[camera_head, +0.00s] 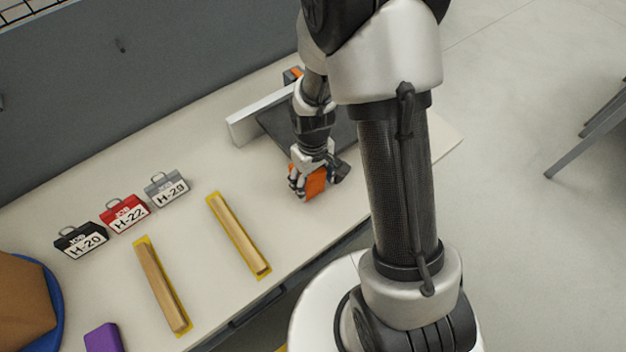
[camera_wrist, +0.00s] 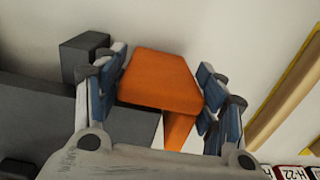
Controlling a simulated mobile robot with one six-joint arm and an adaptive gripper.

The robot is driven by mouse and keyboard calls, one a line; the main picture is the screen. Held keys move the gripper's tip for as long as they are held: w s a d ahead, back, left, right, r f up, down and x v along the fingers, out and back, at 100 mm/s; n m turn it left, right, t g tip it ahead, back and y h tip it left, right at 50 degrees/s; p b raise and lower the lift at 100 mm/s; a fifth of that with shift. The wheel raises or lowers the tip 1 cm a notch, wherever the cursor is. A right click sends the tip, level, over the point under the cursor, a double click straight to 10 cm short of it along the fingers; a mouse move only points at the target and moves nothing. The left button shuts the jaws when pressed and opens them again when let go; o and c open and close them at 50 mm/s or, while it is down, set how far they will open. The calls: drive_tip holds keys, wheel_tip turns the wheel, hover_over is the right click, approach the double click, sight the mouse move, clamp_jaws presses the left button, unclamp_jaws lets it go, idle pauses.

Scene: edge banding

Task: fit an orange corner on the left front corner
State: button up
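My gripper (camera_head: 311,180) is shut on an orange corner (camera_head: 316,182) above the near edge of the worktable. In the wrist view the orange corner (camera_wrist: 160,80) sits between the blue finger pads, its broad face toward the camera and a flange hanging below. A dark grey panel (camera_head: 279,122) lies on the table behind and beside my gripper, partly hidden by my arm. It also shows in the wrist view (camera_wrist: 35,120), left of the orange corner. Contact between the orange corner and the panel cannot be told. Another orange piece (camera_head: 291,76) shows at the panel's back.
A white fence (camera_head: 245,123) stands along the panel. A dark block (camera_wrist: 84,56) is close left of the fingers. Two wooden strips (camera_head: 240,236) (camera_head: 162,287) lie on yellow marks. Labelled weights (camera_head: 125,213), a purple block (camera_head: 103,338) and a blue-rimmed container (camera_head: 56,300) are further left.

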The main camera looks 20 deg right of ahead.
drive_tip(key=shift+o, duration=0.3)
wheel_tip(320, 180, up, 11)
drive_tip(key=shift+w, duration=0.45)
drive_tip(key=shift+s+r, duration=0.2)
drive_tip(key=shift+r, duration=0.2)
drive_tip(key=shift+s+r, duration=0.1)
drive_tip(key=s+r+m+t, duration=0.3)
drive_tip(key=s+r+t, duration=0.1)
drive_tip(key=s+r, duration=1.1)
drive_tip(key=shift+s+a+r+m+t, duration=0.3)
drive_tip(key=shift+s+r+t, duration=0.1)
drive_tip(key=shift+r, duration=0.5)
